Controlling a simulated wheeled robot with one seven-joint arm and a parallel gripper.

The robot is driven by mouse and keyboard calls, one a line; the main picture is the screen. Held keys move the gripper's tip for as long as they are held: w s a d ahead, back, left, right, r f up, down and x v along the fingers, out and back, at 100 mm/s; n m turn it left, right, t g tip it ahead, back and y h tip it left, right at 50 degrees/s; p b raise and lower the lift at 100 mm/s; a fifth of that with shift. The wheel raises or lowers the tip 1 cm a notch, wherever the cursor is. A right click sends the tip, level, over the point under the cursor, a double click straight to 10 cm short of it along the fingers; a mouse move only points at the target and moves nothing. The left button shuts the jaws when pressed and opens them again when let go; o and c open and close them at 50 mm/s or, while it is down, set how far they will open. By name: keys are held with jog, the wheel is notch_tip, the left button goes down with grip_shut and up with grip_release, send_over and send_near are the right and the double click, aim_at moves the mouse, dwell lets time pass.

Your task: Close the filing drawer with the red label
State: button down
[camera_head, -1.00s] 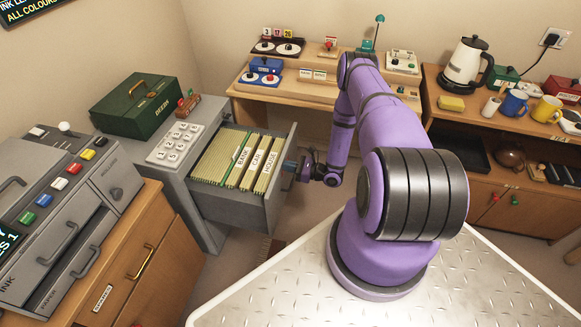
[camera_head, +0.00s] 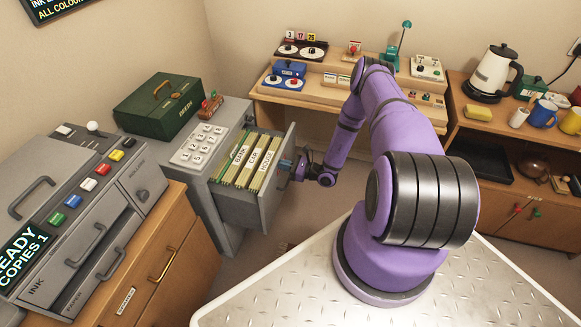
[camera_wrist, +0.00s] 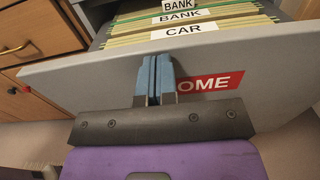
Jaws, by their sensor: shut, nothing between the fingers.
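The grey filing drawer (camera_head: 254,211) stands partly out of the grey cabinet (camera_head: 222,143), with tan folders inside tabbed BANK, CAR and HOUSE. In the wrist view the drawer front (camera_wrist: 110,85) fills the middle, with a red label (camera_wrist: 212,85) reading "OME", its left part hidden behind my fingers. My gripper (camera_head: 288,167) is at the outer face of the drawer front. In the wrist view its blue fingers (camera_wrist: 155,75) are together with nothing between them, against or very close to the front beside the label.
A green DEEDS box (camera_head: 158,105) and a keypad (camera_head: 196,145) are on the cabinet top. A grey copier (camera_head: 75,215) on a wooden cabinet stands at the left. A desk (camera_head: 320,97) with small devices is behind. A shelf with a kettle (camera_head: 495,72) is at the right.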

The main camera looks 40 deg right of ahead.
send_near(244, 156)
jog(key=w+a+r, duration=0.1)
jog(key=a, duration=0.1)
jog(key=w+a+r, duration=0.1)
jog(key=w+a, duration=0.1)
jog(key=a, duration=0.1)
jog(key=w+a+r, duration=0.1)
jog(key=a+r, duration=0.1)
jog(key=shift+w+a, duration=0.2)
jog(key=shift+a, duration=0.05)
jog(key=shift+d, duration=0.1)
